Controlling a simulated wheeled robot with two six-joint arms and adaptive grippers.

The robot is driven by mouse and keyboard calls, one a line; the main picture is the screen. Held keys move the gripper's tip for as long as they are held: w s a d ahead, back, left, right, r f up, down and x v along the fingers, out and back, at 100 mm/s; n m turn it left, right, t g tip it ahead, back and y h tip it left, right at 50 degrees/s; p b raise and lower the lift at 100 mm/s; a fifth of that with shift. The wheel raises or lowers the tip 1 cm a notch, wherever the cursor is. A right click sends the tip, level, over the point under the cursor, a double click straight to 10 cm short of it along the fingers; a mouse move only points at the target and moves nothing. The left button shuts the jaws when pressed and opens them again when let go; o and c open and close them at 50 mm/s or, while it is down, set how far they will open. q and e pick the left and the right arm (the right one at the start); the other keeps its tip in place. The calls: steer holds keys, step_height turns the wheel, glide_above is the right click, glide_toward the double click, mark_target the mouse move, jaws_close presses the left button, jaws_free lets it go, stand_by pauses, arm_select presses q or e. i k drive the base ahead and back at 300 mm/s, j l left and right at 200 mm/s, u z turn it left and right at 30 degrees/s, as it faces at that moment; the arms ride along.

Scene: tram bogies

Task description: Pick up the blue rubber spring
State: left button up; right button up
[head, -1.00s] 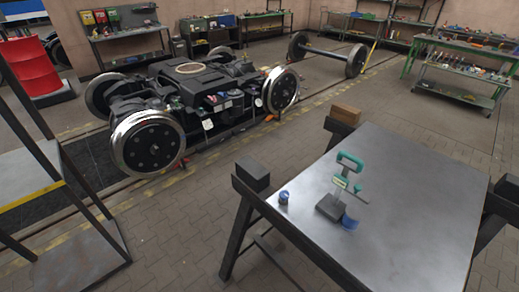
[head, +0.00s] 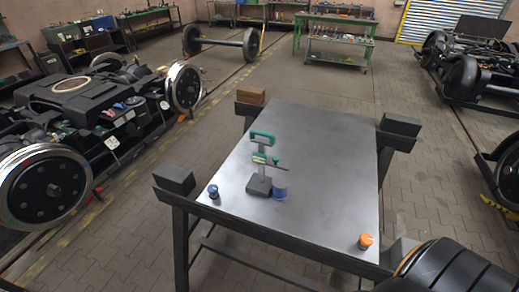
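Two blue things stand on the grey metal table (head: 315,160). One is a small dark piece with a blue top (head: 213,191) near the table's left edge. The other is a larger blue cylinder (head: 280,191) close to the right of a green-handled tool stand (head: 261,184), which partly hides it. I cannot tell for sure which one is the blue rubber spring. An orange-topped piece (head: 366,240) stands at the table's near right corner. Neither of my grippers is in view.
Dark trestle ends (head: 174,180) stick out at the table's sides. A wooden block (head: 251,96) sits at its far left corner. A bogie (head: 85,110) stands left and more bogie parts (head: 480,70) right. A black ribbed shape fills the lower right. Paved floor lies between.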

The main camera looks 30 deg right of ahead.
mark_target(280, 183)
steer(key=z, duration=1.1)
steer(key=i+j, duration=0.1)
steer(key=j, duration=0.4)
